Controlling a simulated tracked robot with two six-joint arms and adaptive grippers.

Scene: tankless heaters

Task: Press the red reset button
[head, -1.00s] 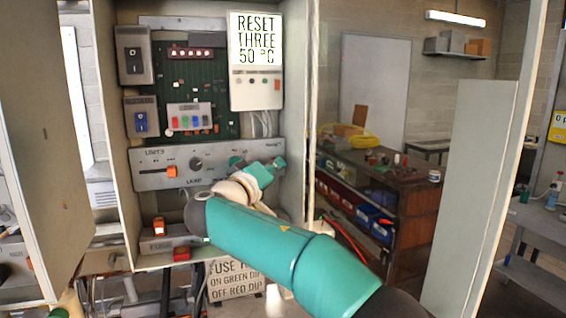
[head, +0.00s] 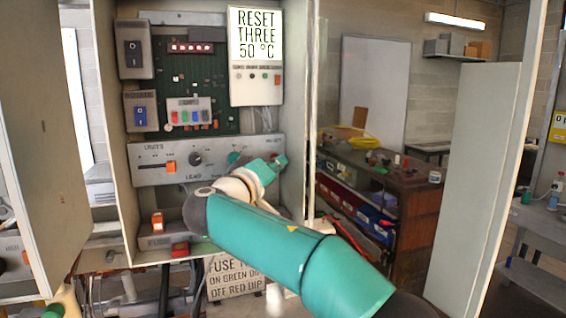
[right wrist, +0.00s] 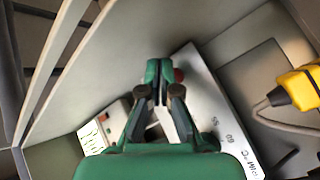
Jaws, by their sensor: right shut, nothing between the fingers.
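My right gripper (head: 277,162) is shut and empty, in front of the right end of the grey control panel (head: 146,176). In the right wrist view, its closed fingertips (right wrist: 160,72) are beside a small red round thing (right wrist: 179,75), which looks like a red button at the panel's edge. The fingertips partly cover it, and I cannot tell whether they touch it. In the head view, the gripper hides that part of the panel.
The open cabinet holds a white unit (head: 255,92) under a lit "RESET THREE 50 °C" display (head: 257,34), an orange slider (head: 171,167), a dark knob (head: 195,158) and an orange rocker switch (head: 157,222). The cabinet's right wall stands close to my gripper. A yellow device (right wrist: 302,86) shows in the wrist view.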

